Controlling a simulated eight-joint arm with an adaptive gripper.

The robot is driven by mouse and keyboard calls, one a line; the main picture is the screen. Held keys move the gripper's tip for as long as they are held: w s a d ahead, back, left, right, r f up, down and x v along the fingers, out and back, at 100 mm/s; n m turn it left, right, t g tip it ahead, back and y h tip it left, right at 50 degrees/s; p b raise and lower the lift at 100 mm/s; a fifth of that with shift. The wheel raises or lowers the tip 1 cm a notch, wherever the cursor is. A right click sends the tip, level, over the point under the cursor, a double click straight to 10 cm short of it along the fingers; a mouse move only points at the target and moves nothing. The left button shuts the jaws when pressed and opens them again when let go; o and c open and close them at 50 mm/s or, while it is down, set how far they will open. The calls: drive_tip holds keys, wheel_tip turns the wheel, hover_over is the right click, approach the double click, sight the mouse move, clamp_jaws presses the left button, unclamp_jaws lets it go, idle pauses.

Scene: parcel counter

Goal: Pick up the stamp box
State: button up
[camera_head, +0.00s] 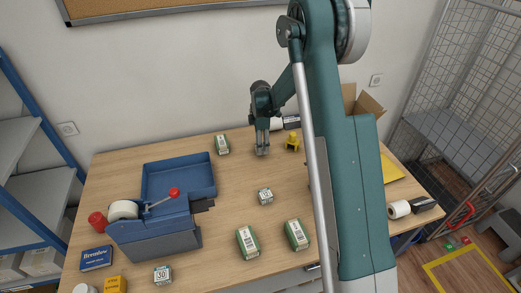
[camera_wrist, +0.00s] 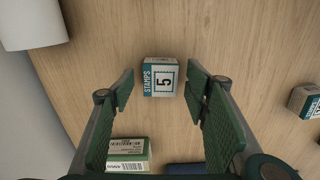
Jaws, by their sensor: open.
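A small white and teal stamp box (camera_wrist: 159,78) marked "STAMPS" and "5" lies on the wooden counter in the wrist view. It sits between the two green-padded fingers of my gripper (camera_wrist: 160,92), towards their tips. The fingers are apart, with a gap on each side of the box. In the head view my gripper (camera_head: 262,150) points down at the back middle of the counter; I cannot make out the box there clearly. Another small stamp box (camera_head: 265,197) stands nearer the front, and one marked 30 (camera_head: 162,275) is at the front left.
Green and white cartons stand at the back (camera_head: 222,145) and at the front (camera_head: 248,242) (camera_head: 297,235). A blue tray (camera_head: 207,163) and a blue dispenser (camera_head: 160,245) are on the left. A yellow object (camera_head: 293,142) is just right of my gripper. A white roll (camera_wrist: 35,22) is at the wrist view's upper left.

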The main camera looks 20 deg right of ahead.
drive_tip(key=shift+f, duration=0.65)
drive_tip(key=c, duration=1)
